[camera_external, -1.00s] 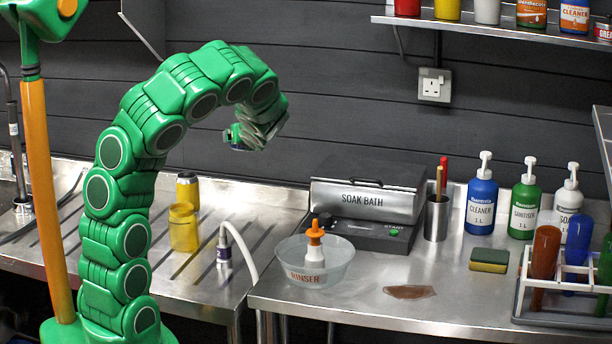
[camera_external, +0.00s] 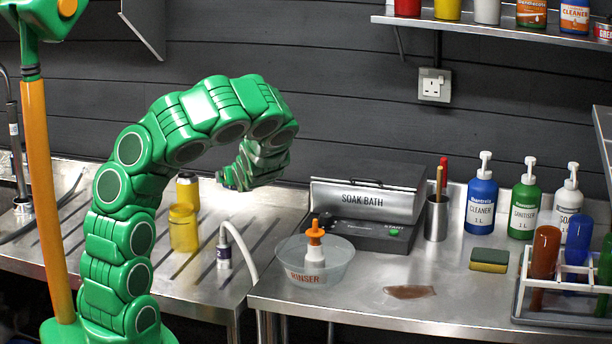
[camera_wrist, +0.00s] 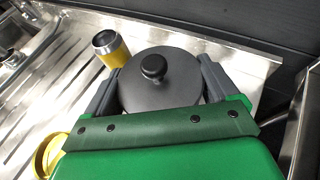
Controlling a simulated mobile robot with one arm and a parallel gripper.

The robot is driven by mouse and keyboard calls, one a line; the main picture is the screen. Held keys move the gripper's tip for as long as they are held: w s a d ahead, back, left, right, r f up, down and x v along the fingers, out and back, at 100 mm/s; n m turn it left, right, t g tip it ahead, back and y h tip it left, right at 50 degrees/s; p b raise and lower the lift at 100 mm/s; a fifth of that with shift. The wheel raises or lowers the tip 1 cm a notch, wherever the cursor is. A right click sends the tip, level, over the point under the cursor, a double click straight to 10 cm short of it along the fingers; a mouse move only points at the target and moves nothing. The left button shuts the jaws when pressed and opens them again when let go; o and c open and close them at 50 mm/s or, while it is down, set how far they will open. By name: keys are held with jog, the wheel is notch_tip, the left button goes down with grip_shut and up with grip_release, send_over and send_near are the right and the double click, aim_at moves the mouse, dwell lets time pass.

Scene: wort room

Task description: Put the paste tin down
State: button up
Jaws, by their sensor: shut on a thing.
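What I take to be the paste tin (camera_wrist: 178,83), round and dark grey with a black knob on its lid, sits between the two fingers of my gripper (camera_wrist: 160,80) in the wrist view. My gripper is shut on it. In the external view my gripper (camera_external: 236,180) hangs over the back right of the ribbed steel drainer (camera_external: 208,272), and I cannot make out the tin there. The gap between the tin's underside and the steel is hidden.
A yellow cup with a steel rim (camera_wrist: 107,44) stands close left of the tin. A yellow jar (camera_external: 183,228) stands in front of it. A hose nozzle (camera_external: 224,252), the soak bath (camera_external: 365,198) and a rinser bowl (camera_external: 340,262) lie to the right. Dark wall boards (camera_external: 330,90) are behind.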

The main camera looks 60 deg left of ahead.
aim_at(241, 232)
jog(key=shift+f, duration=6.4)
jog(key=shift+f, duration=0.1)
jog(key=o, duration=1.1)
jog(key=shift+c, duration=0.2)
jog(key=shift+d+r, duration=0.4)
jog(key=shift+d, duration=0.2)
jog(key=shift+v, duration=3.1)
